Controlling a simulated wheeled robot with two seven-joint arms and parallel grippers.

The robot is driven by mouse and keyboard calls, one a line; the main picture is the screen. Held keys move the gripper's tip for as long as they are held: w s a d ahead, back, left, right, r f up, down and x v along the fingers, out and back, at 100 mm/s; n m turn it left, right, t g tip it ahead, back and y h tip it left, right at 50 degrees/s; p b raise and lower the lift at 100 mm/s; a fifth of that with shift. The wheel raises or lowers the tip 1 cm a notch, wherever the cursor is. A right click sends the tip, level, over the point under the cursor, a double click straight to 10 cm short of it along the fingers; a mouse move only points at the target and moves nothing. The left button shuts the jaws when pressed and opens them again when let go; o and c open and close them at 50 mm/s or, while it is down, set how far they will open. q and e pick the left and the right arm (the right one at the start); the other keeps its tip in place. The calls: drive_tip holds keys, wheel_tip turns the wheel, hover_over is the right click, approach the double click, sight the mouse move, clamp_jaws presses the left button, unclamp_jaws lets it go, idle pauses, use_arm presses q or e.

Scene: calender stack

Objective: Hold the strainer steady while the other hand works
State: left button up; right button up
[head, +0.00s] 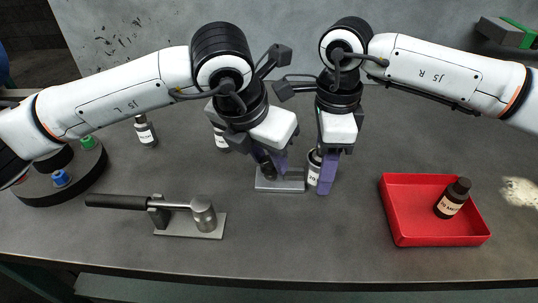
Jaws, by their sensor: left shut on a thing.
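I cannot make out a clear strainer. My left gripper (272,170) is at the middle of the table, its purple fingers shut on a small dark part above a flat metal plate (280,185). The fingers hide most of that part. My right gripper (328,182) points down just to the right, with its purple fingers low over the table. A small bottle with a white label (313,172) stands between the two grippers, partly hidden by the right fingers. I cannot tell whether the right fingers are closed on it.
A metal fixture with a black handle (118,202) lies at front left. A red tray (400,215) holds a dark bottle (453,198) at right. A black round stand (85,180) with blue and green caps is at far left. More labelled bottles (146,133) stand behind.

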use_arm(q)
drive_tip(key=m+g+h, duration=0.1)
drive_tip(key=m, duration=0.5)
drive_tip(key=shift+w+a+g+h, duration=0.2)
drive_tip(key=shift+g+h, duration=0.2)
drive_tip(key=m+g, duration=0.1)
drive_tip(key=m, duration=0.2)
drive_tip(key=m+g, duration=0.1)
drive_tip(key=m, duration=0.1)
drive_tip(key=shift+w+m, duration=0.15)
drive_tip(key=shift+m, duration=0.25)
drive_tip(key=o, duration=1.1)
drive_tip(key=v, duration=1.2)
drive_tip(key=shift+w+a, duration=0.1)
drive_tip(key=shift+a, duration=0.1)
